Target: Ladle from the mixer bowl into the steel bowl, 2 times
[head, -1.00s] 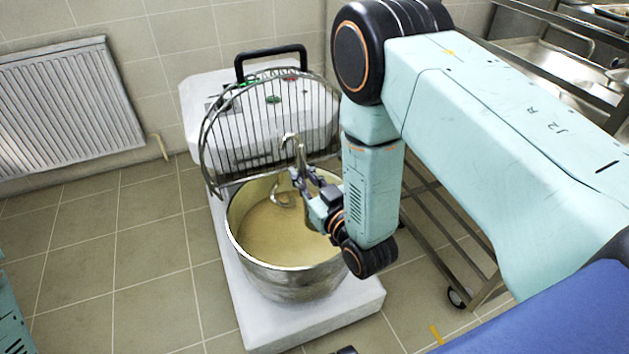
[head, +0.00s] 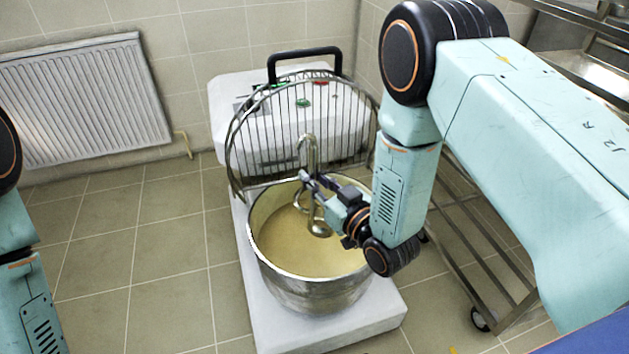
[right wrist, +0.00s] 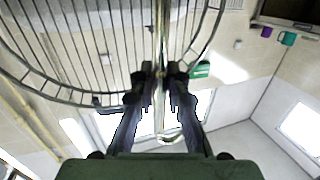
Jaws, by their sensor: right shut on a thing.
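The mixer bowl (head: 312,292) is a steel bowl of pale yellow batter (head: 285,247) on the white mixer's base. My right gripper (head: 308,182) is over it, shut on the upright steel handle of a ladle (head: 319,229). The ladle's cup hangs inside the rim and appears just above the batter; I cannot tell how full it is. In the right wrist view the two fingers (right wrist: 160,82) close around the ladle's handle (right wrist: 160,40). The steel bowl to be filled is not in view. My left arm shows at the left edge, its gripper outside the picture.
The raised wire guard (head: 295,125) stands close behind the ladle, with the white mixer body (head: 232,100) behind it. A wheeled steel rack (head: 485,260) is on the right. A radiator (head: 85,100) hangs on the wall. The tiled floor (head: 150,270) at left is clear.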

